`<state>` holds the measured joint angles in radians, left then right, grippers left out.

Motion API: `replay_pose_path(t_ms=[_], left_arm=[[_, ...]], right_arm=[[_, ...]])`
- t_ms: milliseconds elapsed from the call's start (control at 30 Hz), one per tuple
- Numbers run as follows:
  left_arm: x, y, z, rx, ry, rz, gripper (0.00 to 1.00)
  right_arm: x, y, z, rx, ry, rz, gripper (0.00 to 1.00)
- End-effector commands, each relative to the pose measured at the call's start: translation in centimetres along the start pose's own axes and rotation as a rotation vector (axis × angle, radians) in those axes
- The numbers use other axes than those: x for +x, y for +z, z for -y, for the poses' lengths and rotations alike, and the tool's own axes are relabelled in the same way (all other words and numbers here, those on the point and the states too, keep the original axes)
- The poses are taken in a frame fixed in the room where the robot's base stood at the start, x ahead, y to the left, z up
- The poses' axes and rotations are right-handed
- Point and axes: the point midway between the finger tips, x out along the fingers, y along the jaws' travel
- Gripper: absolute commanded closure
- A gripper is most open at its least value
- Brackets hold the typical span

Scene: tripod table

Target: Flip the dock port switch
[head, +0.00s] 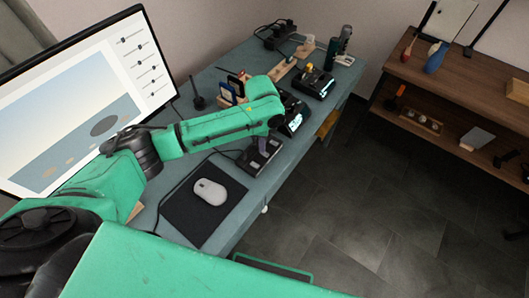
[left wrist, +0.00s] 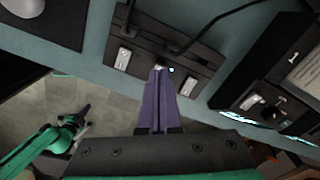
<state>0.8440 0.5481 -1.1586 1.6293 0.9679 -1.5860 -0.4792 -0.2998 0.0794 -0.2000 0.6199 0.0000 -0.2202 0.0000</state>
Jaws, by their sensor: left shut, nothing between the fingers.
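The dock (head: 255,164) is a dark grey box near the table's front edge, right of the mouse. In the left wrist view the dock (left wrist: 141,46) has a pale rectangular piece near each end, two black cables and a small lit spot (left wrist: 171,70) near its middle. My left gripper (left wrist: 159,72) is shut and empty, its purple fingertips over the middle of the dock beside the lit spot. A small pale bit shows at the tips; the fingers hide the switch there, and contact is unclear. My right gripper (left wrist: 85,110) shows small, away from the dock; its jaws are unclear.
The blue-grey table (head: 231,230) also holds a mouse (head: 210,191) on a black mat (head: 190,222), a large monitor (head: 80,95) and black devices (head: 314,82) at the far right. A wooden shelf (head: 460,75) stands across open floor.

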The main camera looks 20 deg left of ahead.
Motion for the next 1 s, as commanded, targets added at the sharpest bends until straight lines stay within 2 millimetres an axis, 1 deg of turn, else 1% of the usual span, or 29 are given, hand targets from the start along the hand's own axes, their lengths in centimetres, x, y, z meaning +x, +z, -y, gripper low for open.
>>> replay_pose_path(t_ms=[867,1000], left_arm=[[1.4,0.0,0.0,0.000,0.000,0.001,1.00],[1.1,0.0,0.0,0.000,0.000,0.000,1.00]], right_arm=[[0.6,0.1,0.0,0.000,0.000,0.000,1.00],[0.3,0.0,0.0,0.000,0.000,0.000,1.00]])
